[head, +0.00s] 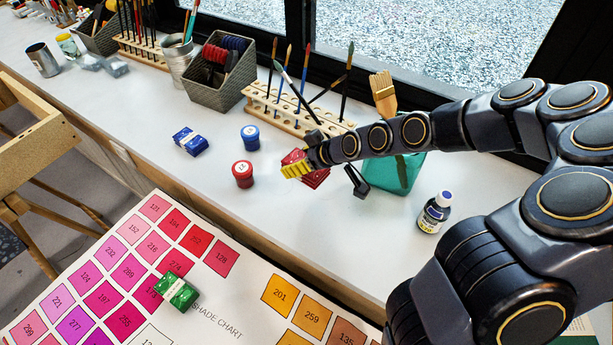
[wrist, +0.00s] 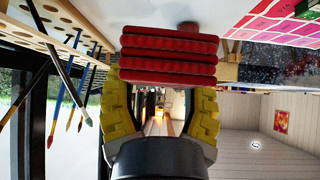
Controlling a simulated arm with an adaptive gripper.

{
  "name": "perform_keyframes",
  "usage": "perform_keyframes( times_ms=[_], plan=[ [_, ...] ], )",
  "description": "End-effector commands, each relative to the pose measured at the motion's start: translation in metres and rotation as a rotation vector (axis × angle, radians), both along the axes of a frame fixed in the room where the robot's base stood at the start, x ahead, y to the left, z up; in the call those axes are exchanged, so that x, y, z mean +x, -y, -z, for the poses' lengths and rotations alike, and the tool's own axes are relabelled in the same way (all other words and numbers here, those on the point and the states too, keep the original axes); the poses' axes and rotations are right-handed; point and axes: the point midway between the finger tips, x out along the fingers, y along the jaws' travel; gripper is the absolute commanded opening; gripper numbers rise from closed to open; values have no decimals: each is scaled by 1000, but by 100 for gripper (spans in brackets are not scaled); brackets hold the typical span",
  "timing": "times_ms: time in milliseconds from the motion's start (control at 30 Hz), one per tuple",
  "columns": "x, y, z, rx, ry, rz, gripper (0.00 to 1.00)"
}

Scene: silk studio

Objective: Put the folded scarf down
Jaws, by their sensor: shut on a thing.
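The folded scarf (head: 316,178) is a red, layered bundle over the white counter, partly hidden by my gripper in the head view. In the wrist view the scarf (wrist: 168,45) shows as stacked red folds across the finger ends. My gripper (head: 298,169) has yellow fingers, and in the wrist view they (wrist: 163,74) stand on either side of the scarf, shut on it. Whether the scarf touches the counter I cannot tell.
A red-labelled jar (head: 242,175) and a blue jar (head: 250,137) stand left of the scarf. A blue bundle (head: 190,141) lies farther left. An ink bottle (head: 434,213) stands right. The shade chart (head: 235,300) is in front.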

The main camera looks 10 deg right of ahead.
Motion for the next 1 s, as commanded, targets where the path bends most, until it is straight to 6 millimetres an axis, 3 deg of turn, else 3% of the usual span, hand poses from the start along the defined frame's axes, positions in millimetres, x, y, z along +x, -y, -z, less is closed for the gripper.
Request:
perform_keyframes(
  times_ms=[333, 467, 567, 767, 1000],
  plan=[
    [0, -3, -10, 0, -2, -6, 20],
    [1, -27, -5, -2, -2, -41, 20],
    [0, -64, 2, -4, -5, -95, 20],
    [-18, -165, 14, -7, -1, -251, 20],
    [-77, -280, 27, -9, 0, -470, 20]
  ],
)
